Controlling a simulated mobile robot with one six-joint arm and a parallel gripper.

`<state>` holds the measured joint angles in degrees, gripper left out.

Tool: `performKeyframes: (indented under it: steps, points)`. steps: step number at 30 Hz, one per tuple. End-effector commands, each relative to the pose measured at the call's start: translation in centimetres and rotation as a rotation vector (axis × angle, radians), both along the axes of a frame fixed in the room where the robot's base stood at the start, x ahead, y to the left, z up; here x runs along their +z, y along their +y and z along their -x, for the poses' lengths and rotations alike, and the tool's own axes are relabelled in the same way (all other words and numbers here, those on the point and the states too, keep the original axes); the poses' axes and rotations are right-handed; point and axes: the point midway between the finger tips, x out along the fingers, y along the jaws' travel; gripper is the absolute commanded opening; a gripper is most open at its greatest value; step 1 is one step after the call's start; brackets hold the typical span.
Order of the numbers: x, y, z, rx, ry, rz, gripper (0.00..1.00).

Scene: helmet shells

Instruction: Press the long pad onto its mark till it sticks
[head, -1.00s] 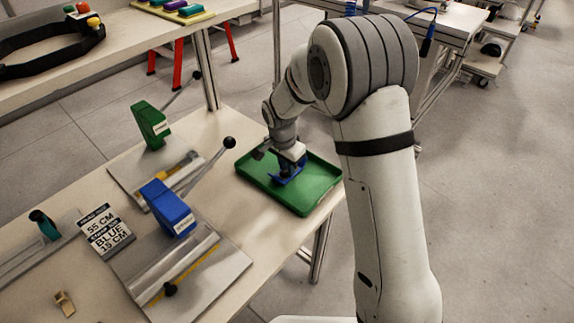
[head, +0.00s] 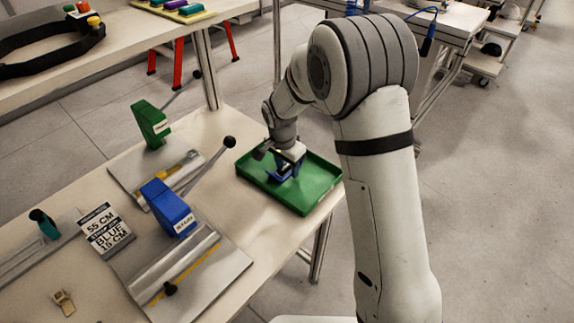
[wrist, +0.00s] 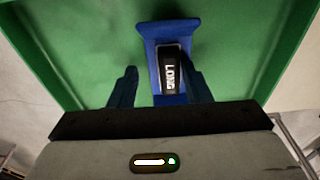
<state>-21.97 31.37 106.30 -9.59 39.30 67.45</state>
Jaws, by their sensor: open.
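The long pad (wrist: 171,75) is black with a white "LONG" label. In the wrist view it lies on a blue holder with a flared end (wrist: 167,31), inside the green tray. My gripper (wrist: 160,72) is open, its dark blue fingers reaching down toward the pad. The right finger is close beside the pad; the left stands apart from it, with a gap. I cannot tell whether either touches it. In the head view my gripper (head: 287,166) is low over the tray and hides the pad. I cannot make out the pad's mark.
The green tray (head: 318,193) has raised walls and sits at the bench's right edge. Left of it stand a blue lever fixture (head: 167,209) and a green one (head: 150,124), their levers leaning toward the tray. A sign (head: 105,230) reads "55 CM BLUE 15 CM".

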Motion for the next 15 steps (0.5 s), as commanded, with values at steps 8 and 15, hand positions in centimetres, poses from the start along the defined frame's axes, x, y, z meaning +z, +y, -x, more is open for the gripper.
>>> performKeyframes:
  steps: [8,15]
  points:
    - [1.6,0.2,0.1,0.000,-0.003,-0.001,0.44]
    - [5.7,0.5,0.5,0.000,-0.004,-0.002,0.44]
